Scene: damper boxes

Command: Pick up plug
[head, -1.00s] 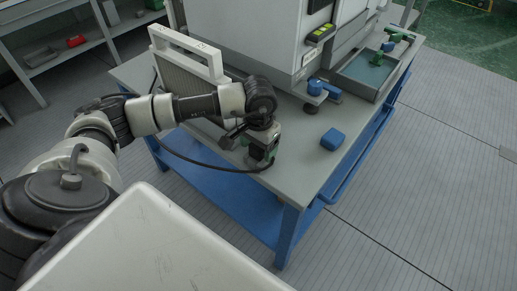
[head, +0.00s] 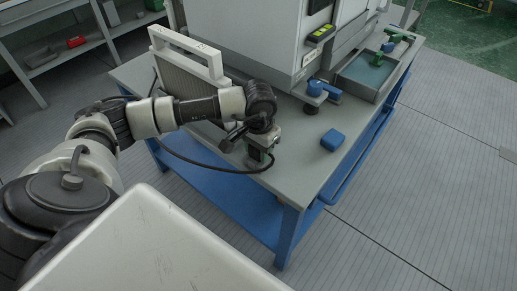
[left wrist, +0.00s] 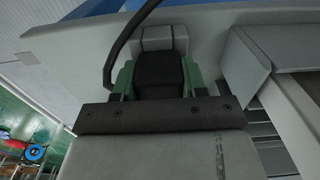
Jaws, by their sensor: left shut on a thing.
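My left gripper (head: 261,158) is over the near-left part of the grey table. In the left wrist view its green fingers (left wrist: 160,82) are shut on the plug, a black block (left wrist: 160,70) held between them. A grey two-part piece (left wrist: 158,38) shows just beyond the black block. A black cable (left wrist: 117,52) runs down past the left side of the plug. In the head view the plug is mostly hidden by the gripper, and I cannot tell whether it touches the table. My right gripper is not in view.
A grey panel with a handle (head: 190,58) stands behind my arm. A large white machine (head: 250,35) fills the back. A tray (head: 368,75) is at the far right.

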